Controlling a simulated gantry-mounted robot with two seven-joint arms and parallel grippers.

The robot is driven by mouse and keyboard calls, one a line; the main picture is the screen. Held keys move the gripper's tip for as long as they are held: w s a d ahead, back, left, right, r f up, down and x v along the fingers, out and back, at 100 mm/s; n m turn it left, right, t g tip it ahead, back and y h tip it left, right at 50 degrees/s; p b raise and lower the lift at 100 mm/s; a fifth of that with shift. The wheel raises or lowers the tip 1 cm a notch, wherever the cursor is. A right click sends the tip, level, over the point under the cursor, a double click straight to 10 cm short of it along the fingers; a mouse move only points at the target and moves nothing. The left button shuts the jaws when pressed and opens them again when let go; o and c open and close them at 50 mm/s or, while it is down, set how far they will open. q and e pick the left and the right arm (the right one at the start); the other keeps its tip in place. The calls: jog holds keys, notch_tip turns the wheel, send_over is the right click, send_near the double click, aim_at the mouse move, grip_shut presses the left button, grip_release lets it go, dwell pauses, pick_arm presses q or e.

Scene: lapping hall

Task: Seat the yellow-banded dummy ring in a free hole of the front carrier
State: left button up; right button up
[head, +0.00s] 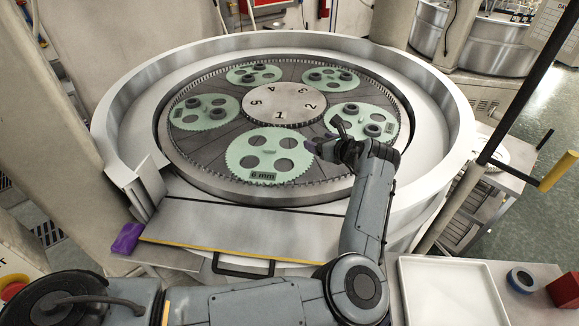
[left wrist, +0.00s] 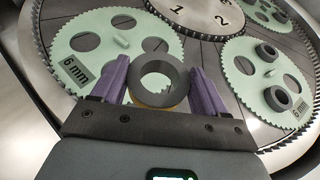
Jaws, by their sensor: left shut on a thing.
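The yellow-banded dummy ring (left wrist: 178,86) is a thick grey ring with a yellow edge low on its side. It sits between the purple fingers of my left gripper (left wrist: 160,68), which is shut on it. In the head view my left gripper (head: 318,147) is at the right edge of the front carrier (head: 240,153); the ring cannot be made out there. The front carrier is a pale green toothed disc marked 6 mm, also in the left wrist view (left wrist: 66,52). Its several round holes look empty in the head view. My right gripper is not in view.
The other green carriers, such as the right one (head: 387,114), hold dark rings. The numbered hub (head: 284,104) is central, and a raised grey rim (head: 440,130) surrounds the plate. A white tray (head: 450,312), a blue-banded ring (head: 510,281) and a red block (head: 566,290) are at lower right.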

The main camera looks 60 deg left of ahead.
pick_arm(q)
jog(key=p, duration=0.3)
send_over(285, 168)
notch_tip(285, 168, down, 6)
jog(key=shift+w+f, duration=0.1)
jog(key=shift+f, duration=0.15)
jog(key=shift+f+p, duration=0.75)
jog(key=shift+f, duration=1.35)
jog(key=shift+f, duration=0.15)
jog(key=o, duration=1.4)
jog(key=shift+o, duration=0.2)
